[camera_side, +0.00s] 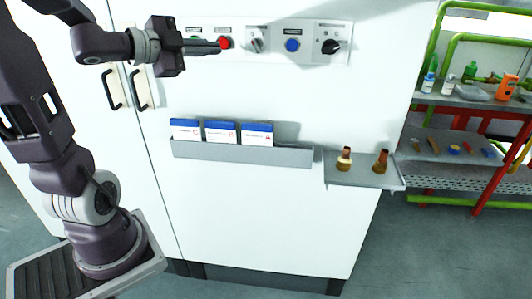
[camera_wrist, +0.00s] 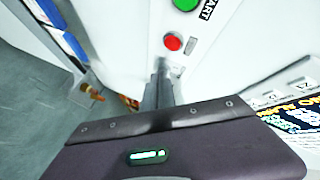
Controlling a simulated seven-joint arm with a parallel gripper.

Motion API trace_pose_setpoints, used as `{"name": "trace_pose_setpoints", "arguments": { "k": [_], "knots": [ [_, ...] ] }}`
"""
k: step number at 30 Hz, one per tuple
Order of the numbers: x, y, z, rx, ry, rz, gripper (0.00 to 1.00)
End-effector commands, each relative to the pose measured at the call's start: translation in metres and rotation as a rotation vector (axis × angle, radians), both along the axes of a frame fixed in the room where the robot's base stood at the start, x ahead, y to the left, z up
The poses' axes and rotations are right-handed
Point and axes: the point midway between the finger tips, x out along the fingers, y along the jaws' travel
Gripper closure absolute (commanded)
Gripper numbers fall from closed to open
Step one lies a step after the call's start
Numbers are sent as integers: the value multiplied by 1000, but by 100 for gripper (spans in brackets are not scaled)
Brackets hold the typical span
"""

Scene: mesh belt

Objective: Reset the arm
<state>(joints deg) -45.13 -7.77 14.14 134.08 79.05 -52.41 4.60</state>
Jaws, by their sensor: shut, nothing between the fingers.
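My gripper (camera_side: 219,46) is shut and empty, held out level in front of the white cabinet's control panel (camera_side: 290,62). In the side view its fingertips overlap the red button (camera_side: 225,43); whether they touch it cannot be told there. In the wrist view, the shut fingers (camera_wrist: 161,66) point towards the panel, with the red button (camera_wrist: 173,43) just beyond their tips and a green button (camera_wrist: 186,4) marked START above it.
The panel also has a grey knob (camera_side: 257,40), a blue button (camera_side: 292,45) and a black rotary knob (camera_side: 331,47). Below are a grey rack (camera_side: 240,153) with blue-and-white boxes and a small shelf (camera_side: 364,176) with two brushes. A cluttered trolley (camera_side: 470,140) stands right.

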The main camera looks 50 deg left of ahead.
Motion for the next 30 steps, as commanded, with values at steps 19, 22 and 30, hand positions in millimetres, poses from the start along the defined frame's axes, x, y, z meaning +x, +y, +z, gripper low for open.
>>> {"name": "trace_pose_setpoints", "arguments": {
  "k": [19,22,30],
  "knots": [
    [-170,-209,-87,-857,729,538,100],
    [-173,-212,-88,-862,745,538,100],
    [-172,-211,-87,-862,742,540,100]
  ]
}}
